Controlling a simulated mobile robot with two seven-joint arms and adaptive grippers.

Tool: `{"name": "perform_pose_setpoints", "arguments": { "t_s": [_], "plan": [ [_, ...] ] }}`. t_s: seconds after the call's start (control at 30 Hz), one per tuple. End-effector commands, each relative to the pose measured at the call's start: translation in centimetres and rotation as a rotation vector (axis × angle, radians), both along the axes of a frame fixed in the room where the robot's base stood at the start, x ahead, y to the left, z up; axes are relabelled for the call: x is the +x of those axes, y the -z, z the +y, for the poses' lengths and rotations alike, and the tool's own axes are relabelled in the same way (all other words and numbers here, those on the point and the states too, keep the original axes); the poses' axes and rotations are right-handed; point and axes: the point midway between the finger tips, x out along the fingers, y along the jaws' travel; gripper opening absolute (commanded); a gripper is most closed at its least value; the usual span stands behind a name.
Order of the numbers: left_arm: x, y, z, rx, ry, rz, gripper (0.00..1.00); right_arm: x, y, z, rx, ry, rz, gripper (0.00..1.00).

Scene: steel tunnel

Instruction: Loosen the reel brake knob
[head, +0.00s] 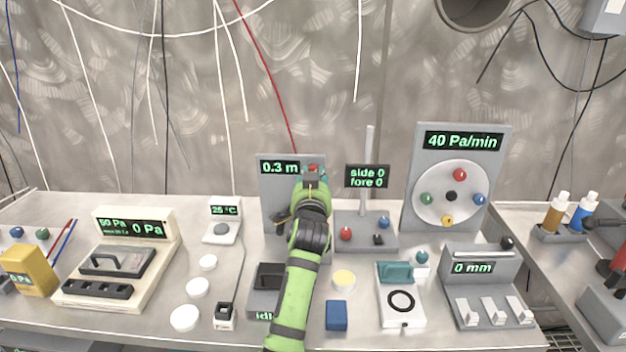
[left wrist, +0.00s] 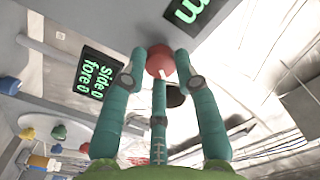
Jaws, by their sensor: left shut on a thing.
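The reel brake knob is red and sits on the upright grey panel (head: 267,200) with the "0.3 m" display (head: 280,167). In the left wrist view the red knob (left wrist: 161,62) has a white mark and lies between the green fingertips. My left gripper (head: 314,172) reaches the panel's upper right, with its fingers closed around the knob. In the head view the gripper and arm hide most of the knob and part of the panel. My right gripper is not in view.
Close to the right stands a post with a "side 0 fore 0" display (head: 367,176). Beyond it is a "40 Pa/min" panel (head: 409,212) with coloured knobs. A blue block (head: 337,316) and white discs (head: 197,287) lie at the front. A red cable (head: 266,75) hangs behind.

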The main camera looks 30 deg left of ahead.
Motion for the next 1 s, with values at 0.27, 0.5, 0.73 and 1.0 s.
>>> {"name": "perform_pose_setpoints", "arguments": {
  "t_s": [0.27,0.5,0.73,1.0],
  "plan": [
    [0.02,0.13,-0.12,-0.229,0.001,-0.135,0.0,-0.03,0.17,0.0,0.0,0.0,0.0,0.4],
    [0.03,0.05,-0.09,-0.402,0.001,-0.243,0.0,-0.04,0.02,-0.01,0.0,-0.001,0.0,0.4],
    [0.02,0.01,-0.06,-0.523,0.001,-0.317,0.0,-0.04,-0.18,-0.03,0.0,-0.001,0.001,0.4],
    [0.02,0.03,-0.03,-0.597,0.0,-0.363,0.0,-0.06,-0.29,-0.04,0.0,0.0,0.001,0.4]
  ]
}}
